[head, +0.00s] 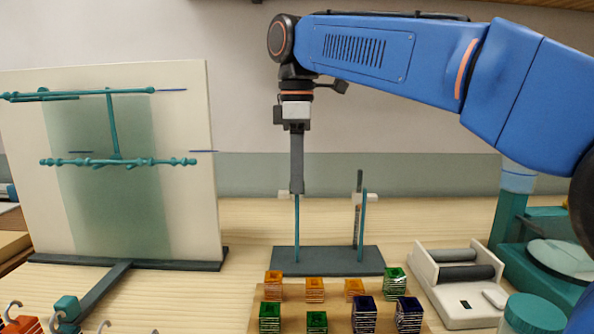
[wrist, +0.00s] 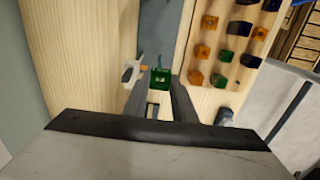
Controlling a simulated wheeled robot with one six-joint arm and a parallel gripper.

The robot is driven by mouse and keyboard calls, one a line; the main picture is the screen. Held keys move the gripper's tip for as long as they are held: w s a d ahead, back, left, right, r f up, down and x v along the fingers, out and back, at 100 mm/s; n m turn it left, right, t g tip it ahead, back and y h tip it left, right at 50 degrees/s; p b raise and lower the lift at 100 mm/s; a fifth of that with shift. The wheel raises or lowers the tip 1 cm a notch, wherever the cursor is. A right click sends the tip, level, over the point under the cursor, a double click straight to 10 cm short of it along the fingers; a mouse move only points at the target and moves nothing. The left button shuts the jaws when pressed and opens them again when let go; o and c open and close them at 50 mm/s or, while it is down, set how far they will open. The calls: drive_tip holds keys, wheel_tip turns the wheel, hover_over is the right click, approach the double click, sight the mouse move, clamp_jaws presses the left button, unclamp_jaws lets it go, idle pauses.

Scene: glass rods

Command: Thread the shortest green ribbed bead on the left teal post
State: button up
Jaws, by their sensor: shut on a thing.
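My gripper (head: 297,190) points straight down over the left teal post (head: 297,228), its fingertips level with the post's top. In the wrist view my gripper (wrist: 160,84) is shut on a green bead (wrist: 160,79), with a hole showing in its top face. The fingers hide this bead in the head view, so I cannot tell whether the post's tip is inside it. The right teal post (head: 364,225) stands on the same dark base (head: 328,262). Other green ribbed beads (head: 394,281) (head: 270,317) (head: 317,321) stand at the front.
Orange beads (head: 315,289) and dark blue beads (head: 365,315) share the wooden board (head: 256,300). A white clip on an upright rod (head: 359,185) stands behind the right post. A white panel with teal rods (head: 185,120) is at left, a white tray (head: 435,278) at right.

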wheel_tip(320, 180, down, 6)
drive_tip(key=shift+f, duration=0.25)
idle(1.5)
idle(0.5)
drive_tip(key=o, duration=1.1)
